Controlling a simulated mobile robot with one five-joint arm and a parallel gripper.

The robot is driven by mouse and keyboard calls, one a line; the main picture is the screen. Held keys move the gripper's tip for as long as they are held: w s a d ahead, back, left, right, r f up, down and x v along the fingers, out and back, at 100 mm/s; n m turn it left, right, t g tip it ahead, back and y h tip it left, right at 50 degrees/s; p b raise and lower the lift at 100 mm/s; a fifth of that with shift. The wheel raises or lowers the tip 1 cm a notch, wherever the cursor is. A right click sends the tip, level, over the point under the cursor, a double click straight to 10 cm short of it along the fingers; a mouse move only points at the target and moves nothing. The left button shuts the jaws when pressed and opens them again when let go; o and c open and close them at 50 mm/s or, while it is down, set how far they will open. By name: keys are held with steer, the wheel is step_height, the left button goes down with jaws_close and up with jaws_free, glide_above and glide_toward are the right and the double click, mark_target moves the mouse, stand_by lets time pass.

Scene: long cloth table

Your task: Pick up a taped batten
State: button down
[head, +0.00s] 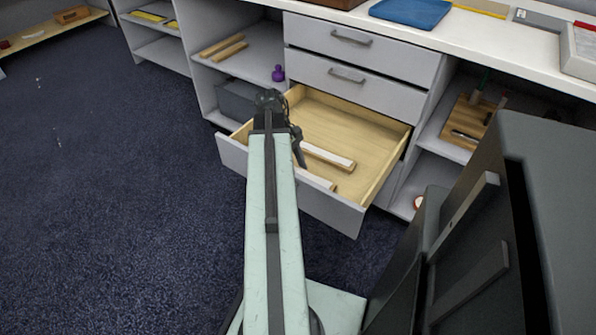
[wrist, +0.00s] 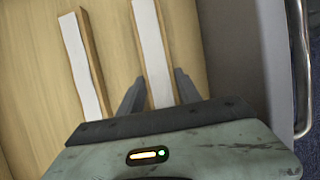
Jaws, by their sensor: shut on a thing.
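Two wooden battens with white tape along their tops lie in the open drawer. The one nearer the drawer front (head: 317,181) is the one between my fingers in the wrist view (wrist: 151,45). The other batten (head: 328,156) lies beside it, deeper in the drawer, and shows at left in the wrist view (wrist: 82,62). My gripper (head: 298,157) reaches down into the drawer. It is shut on the front batten, one finger on each side, in the wrist view (wrist: 158,90). My arm hides the battens' left ends in the head view.
The open drawer (head: 375,140) has a grey front (head: 330,208) close beside the held batten. Closed drawers (head: 345,75) sit above it. Shelves with two wooden strips (head: 222,47) and a purple bottle (head: 278,73) stand to the left. Carpet (head: 110,200) is clear at left.

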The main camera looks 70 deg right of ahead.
mark_target(297, 171)
step_height(297, 171, up, 10)
steer(key=p, duration=1)
